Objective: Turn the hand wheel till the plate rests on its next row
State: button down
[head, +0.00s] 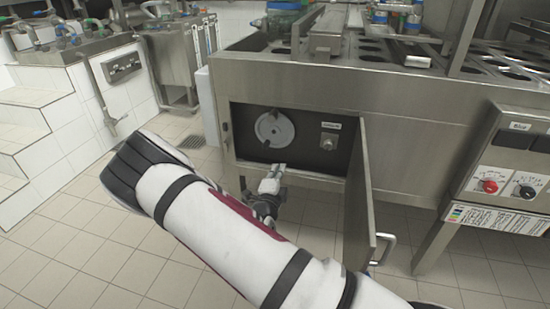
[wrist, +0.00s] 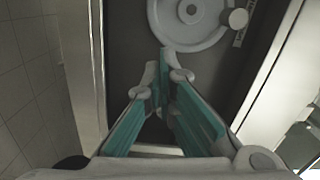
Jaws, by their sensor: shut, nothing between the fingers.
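The hand wheel (head: 274,128) is a light grey disc inside an open recess in the machine's steel front. In the wrist view the wheel (wrist: 163,22) is at the top, cut off by the frame, with a round pale handle knob (wrist: 238,18) on its right side. My gripper (head: 281,168) is just below the recess opening in the head view. In the wrist view my gripper (wrist: 174,64) is shut and empty, its tips below the wheel's rim and apart from the knob. The plate with round holes (head: 372,50) shows partly on the machine's top.
The recess door (head: 360,200) hangs open on the right, with a bar handle (head: 384,248). A small round control (head: 328,142) sits right of the wheel. A control panel with red and black knobs (head: 508,185) is farther right. Tiled floor is free at left.

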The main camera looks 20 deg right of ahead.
aim_at(274, 143)
jog(key=b+x, duration=0.3)
jog(key=x, duration=0.7)
jog(key=shift+w+d+f+b, duration=0.1)
jog(key=shift+d+b, duration=0.05)
jog(key=shift+b, duration=0.15)
jog(key=shift+w+a+f+b, duration=0.1)
jog(key=shift+w+a+b, duration=0.25)
jog(key=shift+a, duration=0.2)
jog(key=shift+w+a+f+b, duration=0.1)
jog(key=shift+w+a+b, duration=0.1)
jog(key=shift+w+a, duration=0.7)
jog(key=shift+w, duration=0.05)
jog(key=shift+a, duration=0.1)
jog(key=shift+w+a+r+m+p, duration=0.1)
jog(key=shift+w+a+m+p, duration=0.2)
jog(key=shift+p, duration=0.25)
